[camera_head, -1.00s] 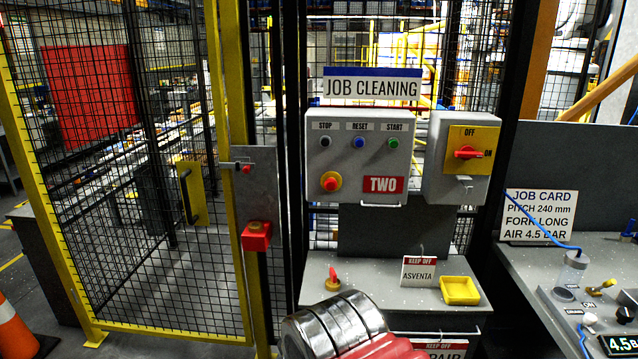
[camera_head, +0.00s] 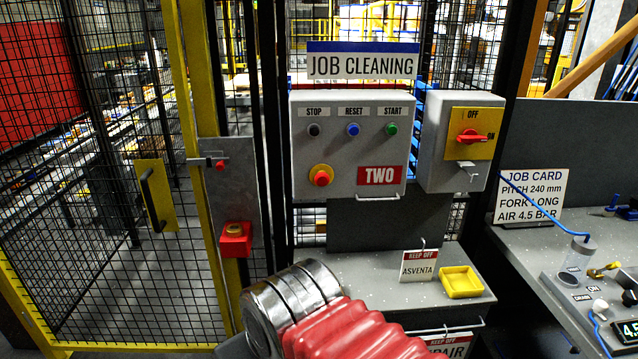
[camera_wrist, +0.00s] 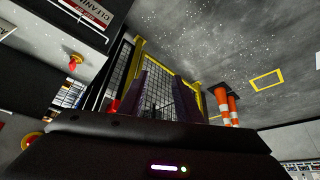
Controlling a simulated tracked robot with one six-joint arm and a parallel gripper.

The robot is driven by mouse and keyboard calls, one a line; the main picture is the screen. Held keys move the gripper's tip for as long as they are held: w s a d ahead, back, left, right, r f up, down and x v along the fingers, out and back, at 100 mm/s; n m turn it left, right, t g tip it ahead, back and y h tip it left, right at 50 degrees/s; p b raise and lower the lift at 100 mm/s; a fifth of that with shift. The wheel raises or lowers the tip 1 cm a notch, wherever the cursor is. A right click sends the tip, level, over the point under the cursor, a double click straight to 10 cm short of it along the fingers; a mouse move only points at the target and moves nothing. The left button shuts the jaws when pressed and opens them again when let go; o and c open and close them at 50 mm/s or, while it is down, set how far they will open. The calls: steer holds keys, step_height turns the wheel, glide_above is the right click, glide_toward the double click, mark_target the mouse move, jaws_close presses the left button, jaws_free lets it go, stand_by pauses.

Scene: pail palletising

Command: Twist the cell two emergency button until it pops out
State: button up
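The cell two emergency button (camera_head: 321,177) is a red mushroom head on a yellow ring. It sits at the lower left of the grey panel box (camera_head: 345,130), beside the red TWO label (camera_head: 380,175). I cannot tell whether it is pressed in. My arm rises at the bottom of the head view, below the panel; my gripper is out of that view. In the wrist view my gripper (camera_wrist: 160,97) shows two dark fingers apart with nothing between them. A red knob (camera_wrist: 75,62) and a red-and-yellow part (camera_wrist: 32,140) show at its left; I cannot tell which they are.
An isolator box (camera_head: 460,150) with a red handle stands right of the panel. Below are a shelf with a yellow tray (camera_head: 460,282) and a KEEP OFF tag (camera_head: 419,266). A mesh gate (camera_head: 100,200) stands left. Orange-and-white cones (camera_wrist: 224,104) show in the wrist view.

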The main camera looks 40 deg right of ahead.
steer(key=o, duration=0.3)
steer(key=shift+w, duration=0.25)
steer(key=shift+o, duration=1)
steer(key=w+d+m+t+h, duration=0.1)
steer(key=w+d+t, duration=0.2)
steer(key=w, duration=0.6)
steer(key=shift+w+d+r+m, duration=0.25)
steer(key=shift+d+r+m, duration=0.05)
steer(key=shift+d, duration=0.65)
steer(key=w+d+r+m+t+h, duration=0.1)
steer(key=w+d+m+t+h, duration=0.1)
steer(key=w+d, duration=0.4)
steer(key=w+d+r+m+t+h, duration=0.1)
steer(key=w+d+r+t+h, duration=0.2)
steer(key=d, duration=0.5)
steer(key=d+m+t+h, duration=0.1)
steer(key=d+h, duration=0.3)
steer(key=d, duration=0.6)
steer(key=shift+d+r+m, duration=0.25)
steer(key=shift+r+m, duration=0.2)
steer(key=shift+m, duration=0.25)
steer(key=shift+w, duration=0.15)
